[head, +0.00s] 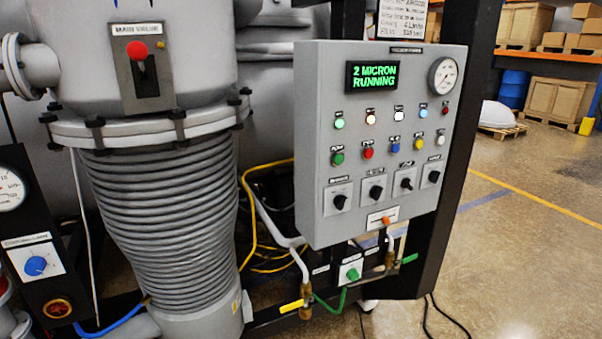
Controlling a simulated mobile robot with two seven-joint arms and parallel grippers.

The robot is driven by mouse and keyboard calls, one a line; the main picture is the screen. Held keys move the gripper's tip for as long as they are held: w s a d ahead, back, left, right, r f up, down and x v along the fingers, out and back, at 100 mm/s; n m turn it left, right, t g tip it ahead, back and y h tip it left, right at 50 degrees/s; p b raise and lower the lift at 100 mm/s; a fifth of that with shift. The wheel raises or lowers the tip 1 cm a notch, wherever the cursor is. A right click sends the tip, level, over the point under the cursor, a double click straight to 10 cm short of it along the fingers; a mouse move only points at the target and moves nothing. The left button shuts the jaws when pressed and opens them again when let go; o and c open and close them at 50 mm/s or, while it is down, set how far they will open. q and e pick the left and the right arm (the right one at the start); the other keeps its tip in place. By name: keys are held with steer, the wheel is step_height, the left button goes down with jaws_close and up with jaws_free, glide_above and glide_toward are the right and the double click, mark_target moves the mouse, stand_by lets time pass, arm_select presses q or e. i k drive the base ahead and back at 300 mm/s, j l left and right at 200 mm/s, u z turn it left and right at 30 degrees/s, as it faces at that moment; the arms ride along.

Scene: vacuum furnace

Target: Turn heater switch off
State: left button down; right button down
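The grey control panel (310,140) stands in the middle of the head view. Its lower row holds several black rotary switches on square plates: the leftmost (339,201), the second (376,192), the third (406,184) and the rightmost (434,176). Their labels are too small to read, so I cannot tell which is the heater switch. The third knob's pointer looks closer to upright; the others look tilted. The green display (374,76) reads "2 MICRON RUNNING". Neither of my grippers is in view.
Indicator lamps and coloured buttons sit above the switches. An orange-red switch (385,221) is under them. A yellow-handled valve (292,306) and a green knob (353,274) lie below the panel. The ribbed grey column (165,220) stands left. Open floor is right.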

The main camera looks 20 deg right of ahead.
mark_target(375, 191)
steer(key=z, duration=1.25)
steer(key=i+l+u, duration=0.1)
steer(key=l, duration=0.25)
steer(key=i, duration=0.1)
